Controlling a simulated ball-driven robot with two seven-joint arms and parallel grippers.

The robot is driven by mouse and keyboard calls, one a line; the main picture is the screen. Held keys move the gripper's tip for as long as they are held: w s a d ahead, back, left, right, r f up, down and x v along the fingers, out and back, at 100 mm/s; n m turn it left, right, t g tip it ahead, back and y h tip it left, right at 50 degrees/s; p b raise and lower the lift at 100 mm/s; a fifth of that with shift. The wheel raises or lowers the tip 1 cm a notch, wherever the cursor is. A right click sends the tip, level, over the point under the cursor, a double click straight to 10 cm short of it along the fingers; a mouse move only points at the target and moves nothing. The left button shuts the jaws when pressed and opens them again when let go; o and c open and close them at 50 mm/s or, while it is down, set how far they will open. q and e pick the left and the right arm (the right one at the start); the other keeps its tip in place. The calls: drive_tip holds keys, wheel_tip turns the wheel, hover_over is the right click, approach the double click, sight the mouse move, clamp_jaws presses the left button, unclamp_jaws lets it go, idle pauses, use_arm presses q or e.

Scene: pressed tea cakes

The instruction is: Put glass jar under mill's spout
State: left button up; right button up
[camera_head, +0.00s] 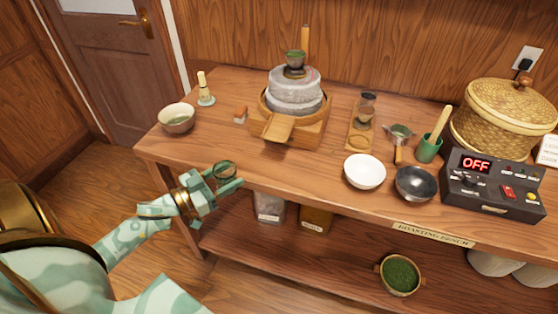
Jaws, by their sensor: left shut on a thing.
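The stone mill (294,90) stands on the bench in a round wooden base. Its wooden spout (277,128) points to the front, toward me. My left gripper (226,180) is shut on the glass jar (224,170), a small round vessel with a dark rim, partly hidden by the fingers. It holds the jar at the bench's front edge, to the left of and nearer than the spout. I cannot tell its exact height above the bench. No jar stands under the spout. My right gripper is not in view.
A bowl (177,118), a whisk (205,90) and a small brush (241,115) lie left of the mill. A white bowl (365,171), a dark bowl (416,183) and a control box (492,187) stand to the right. The bench front before the spout is clear.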

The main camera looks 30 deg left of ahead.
use_arm(q)
drive_tip(key=b+x, duration=0.1)
drive_tip(key=x, duration=1)
drive_tip(key=shift+f+b, duration=0.1)
drive_tip(key=shift+b, duration=0.25)
drive_tip(key=x, duration=0.2)
drive_tip(key=b+x, duration=0.1)
drive_tip(key=shift+w+d+f, duration=0.15)
drive_tip(key=shift+w+f, duration=0.2)
drive_tip(key=shift+f, duration=0.1)
drive_tip(key=shift+s, duration=0.15)
drive_tip(key=o, duration=1)
